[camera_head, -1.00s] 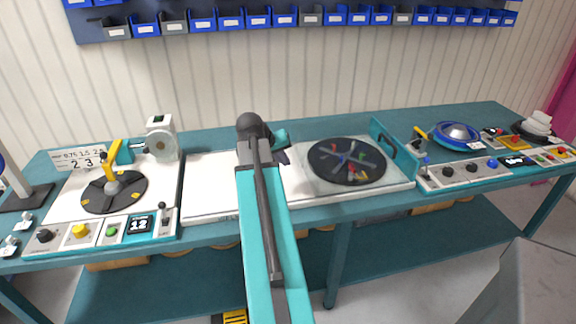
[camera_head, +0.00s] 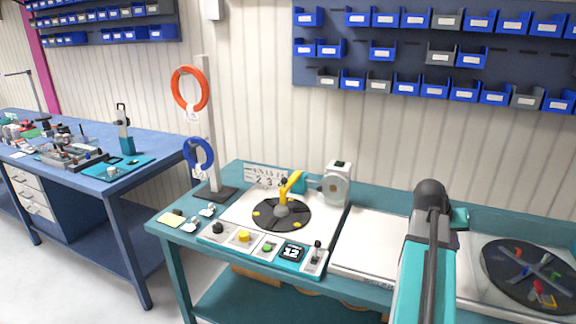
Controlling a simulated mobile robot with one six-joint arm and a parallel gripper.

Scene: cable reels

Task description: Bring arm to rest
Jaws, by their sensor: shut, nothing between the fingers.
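My arm (camera_head: 427,262) rises from the bottom edge at the right, a teal link with a dark cable along it and a dark rounded joint at its top. A small teal part of my arm shows just right of that joint. My gripper's fingers are hidden behind the arm. The arm stands in front of the white panel (camera_head: 365,246) between the two turntable stations on the teal bench.
The left station has a dark turntable (camera_head: 264,217) with a yellow arm. A post holds an orange ring (camera_head: 177,92) and a blue ring (camera_head: 187,154). Another dark turntable (camera_head: 512,262) is at the right. A blue bench (camera_head: 145,180) stands left, with open floor before it.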

